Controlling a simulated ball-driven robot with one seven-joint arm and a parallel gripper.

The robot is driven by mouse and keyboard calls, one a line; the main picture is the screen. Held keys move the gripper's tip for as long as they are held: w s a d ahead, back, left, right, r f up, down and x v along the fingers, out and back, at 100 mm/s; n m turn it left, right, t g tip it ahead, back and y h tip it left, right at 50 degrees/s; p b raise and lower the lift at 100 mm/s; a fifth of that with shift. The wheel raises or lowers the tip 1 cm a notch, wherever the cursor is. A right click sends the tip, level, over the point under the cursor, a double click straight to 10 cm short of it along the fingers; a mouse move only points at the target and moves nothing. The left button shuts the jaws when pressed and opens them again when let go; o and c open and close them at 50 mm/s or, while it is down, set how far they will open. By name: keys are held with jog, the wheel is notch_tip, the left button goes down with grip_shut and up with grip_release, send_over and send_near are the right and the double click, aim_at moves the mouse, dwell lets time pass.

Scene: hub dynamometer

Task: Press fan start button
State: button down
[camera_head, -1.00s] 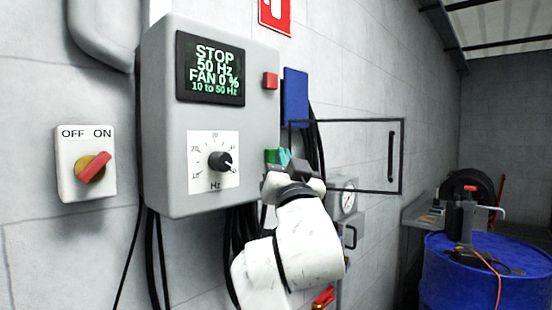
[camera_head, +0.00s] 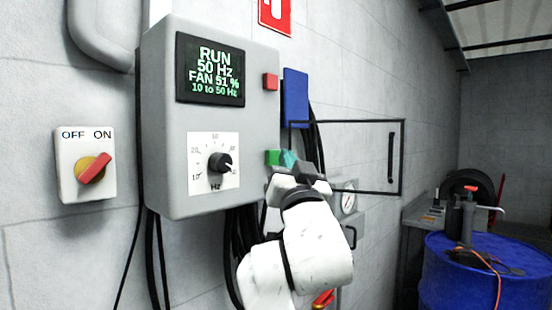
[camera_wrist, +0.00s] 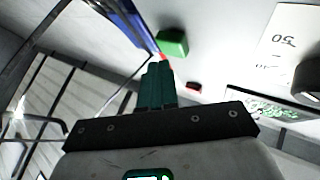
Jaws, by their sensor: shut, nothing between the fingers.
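The green start button (camera_head: 272,157) sits on the lower right of the grey control box (camera_head: 165,120). In the wrist view the green button (camera_wrist: 173,43) is just beyond the fingertips. My gripper (camera_head: 289,160) is shut and empty, its teal fingers beside the button on its right. In the wrist view the shut fingers of my gripper (camera_wrist: 158,66) point toward the button; I cannot tell whether they touch it. The display (camera_head: 211,69) reads RUN, 50 Hz, FAN 51 %, 10 to 50 Hz.
A red button (camera_head: 270,81) is above the green one. A black dial (camera_head: 220,162) is on the box front. An OFF/ON switch (camera_head: 91,168) is on the wall at left. A blue panel (camera_head: 295,97) and black cables hang right of the box. A blue drum (camera_head: 470,270) stands at right.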

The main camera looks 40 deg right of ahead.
jog(key=s+p, duration=0.2)
jog(key=s, duration=0.4)
dwell(0.4)
jog(key=shift+d, duration=0.1)
dwell(0.6)
jog(key=w+a+f+n+g+y, duration=0.1)
jog(key=w+f+n+g+y, duration=0.15)
jog(key=f, duration=0.85)
jog(key=w+a+f+n+g+y, duration=0.15)
jog(key=f+y, duration=0.25)
jog(key=f, duration=0.7)
jog(key=s+a+f+n+g+y, duration=0.1)
jog(key=s+a+f+g, duration=0.1)
jog(key=f, duration=0.6)
jog(key=s+a+f+n+g+y, duration=0.1)
jog(key=s+a+f+g+y, duration=0.1)
jog(key=f, duration=0.6)
jog(key=s+a+f+n+g+y, duration=0.1)
jog(key=s+a+f+g, duration=0.3)
jog(key=s+f, duration=0.7)
jog(key=s+a+f+n+g+y, duration=0.2)
jog(key=s+f+g, duration=0.4)
jog(key=s+f, duration=0.5)
jog(key=shift+s+a+f+y, duration=0.4)
jog(key=shift+s+a+y, duration=0.25)
jog(key=shift+a, duration=0.25)
